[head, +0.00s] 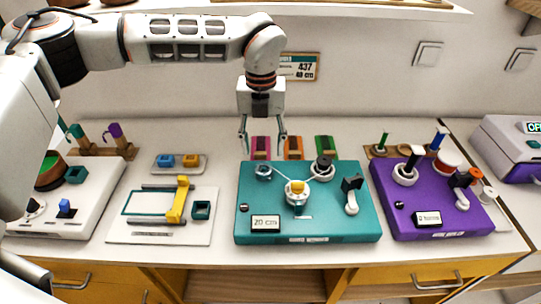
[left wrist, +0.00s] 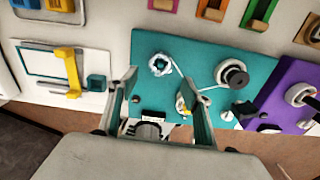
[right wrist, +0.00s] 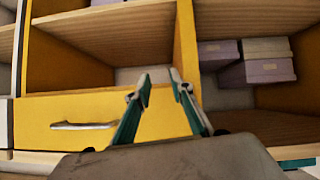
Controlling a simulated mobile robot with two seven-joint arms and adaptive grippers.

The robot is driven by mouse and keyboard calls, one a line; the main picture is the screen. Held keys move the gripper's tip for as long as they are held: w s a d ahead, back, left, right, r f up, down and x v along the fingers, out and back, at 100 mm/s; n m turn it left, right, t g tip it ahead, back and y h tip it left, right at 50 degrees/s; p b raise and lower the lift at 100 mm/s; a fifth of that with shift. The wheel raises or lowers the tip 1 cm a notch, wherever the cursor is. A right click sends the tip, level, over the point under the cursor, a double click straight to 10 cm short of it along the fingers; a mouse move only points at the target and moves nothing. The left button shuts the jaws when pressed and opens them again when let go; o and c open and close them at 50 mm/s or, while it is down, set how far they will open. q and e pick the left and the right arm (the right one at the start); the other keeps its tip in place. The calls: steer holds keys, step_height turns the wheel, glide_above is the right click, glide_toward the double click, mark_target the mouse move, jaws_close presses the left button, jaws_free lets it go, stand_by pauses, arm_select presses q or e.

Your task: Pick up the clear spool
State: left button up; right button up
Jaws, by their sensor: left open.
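A small clear-looking ring (head: 264,172), which seems to be the clear spool, sits at the back left of the teal board (head: 340,226). It also shows in the left wrist view (left wrist: 160,65). A pale thread runs from it to a white hub with a yellow middle (head: 297,190). My left gripper (head: 263,142) hangs above the back of the board, open and empty, fingers pointing down. In the left wrist view its fingers (left wrist: 157,88) stand apart, with the ring beyond the tips. My right gripper (right wrist: 159,80) has its fingertips apart, nothing between them, facing the cabinet.
A dark-topped white spool (head: 322,168) and a black-handled crank (head: 351,195) stand on the teal board. Pink, orange and green holders (head: 294,148) stand behind it. A purple board (head: 440,200) is on the right, a white board (head: 150,230) on the left.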

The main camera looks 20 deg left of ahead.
mark_target(264, 168)
arm_select(q)
steer(key=shift+s+f, duration=0.15)
steer(key=shift+f, duration=1.1)
step_height(264, 168, down, 5)
steer(key=shift+f, duration=0.1)
steer(key=c, duration=0.9)
